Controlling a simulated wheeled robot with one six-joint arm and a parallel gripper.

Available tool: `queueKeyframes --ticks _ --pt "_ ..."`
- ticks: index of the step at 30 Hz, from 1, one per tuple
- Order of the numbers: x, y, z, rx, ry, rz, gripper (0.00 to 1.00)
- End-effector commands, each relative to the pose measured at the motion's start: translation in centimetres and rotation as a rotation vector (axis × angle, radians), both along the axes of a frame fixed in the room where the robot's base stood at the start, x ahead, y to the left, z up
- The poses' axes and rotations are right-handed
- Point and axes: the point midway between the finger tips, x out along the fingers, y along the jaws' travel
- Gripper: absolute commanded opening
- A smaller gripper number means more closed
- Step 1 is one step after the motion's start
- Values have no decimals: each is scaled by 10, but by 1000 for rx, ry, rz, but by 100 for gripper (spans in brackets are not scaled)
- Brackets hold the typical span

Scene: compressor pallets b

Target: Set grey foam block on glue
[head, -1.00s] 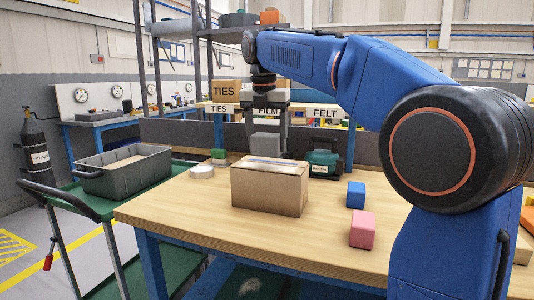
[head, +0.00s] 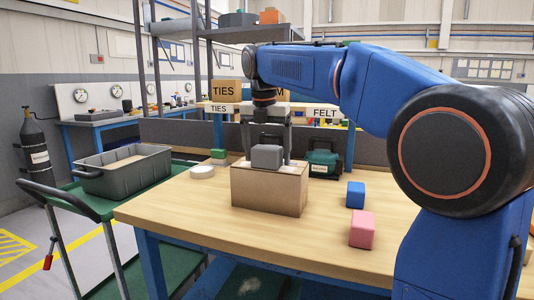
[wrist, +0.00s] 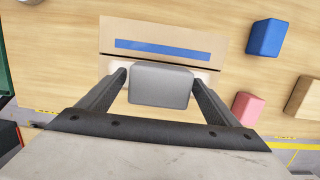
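The grey foam block (head: 267,156) is between the fingers of my gripper (head: 267,145), which is shut on it. In the wrist view the grey block (wrist: 160,86) has a finger against each side. It is over a brown cardboard box (head: 268,190) on the wooden table. Whether its underside touches the box top, I cannot tell. In the wrist view a blue strip (wrist: 161,49) runs along the box (wrist: 112,32); the block is apart from it in the picture. I see no label reading glue.
On the wooden table (head: 180,213) a blue block (head: 355,195) and a pink block (head: 361,229) lie right of the box. A white disc (head: 202,172), a green block (head: 218,154) and a dark green case (head: 323,163) are behind. A grey tub (head: 125,176) stands on a cart at left.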

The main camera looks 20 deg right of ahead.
Motion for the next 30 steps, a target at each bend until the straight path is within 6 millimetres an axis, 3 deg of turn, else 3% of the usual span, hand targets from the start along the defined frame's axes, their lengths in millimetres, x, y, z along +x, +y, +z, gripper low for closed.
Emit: queueKeyframes --ticks 8,21,30 --pt "-1 1 14 0 -1 0 85" --pt "-10 9 94 0 -1 0 85" --pt "-14 11 120 0 0 0 85"
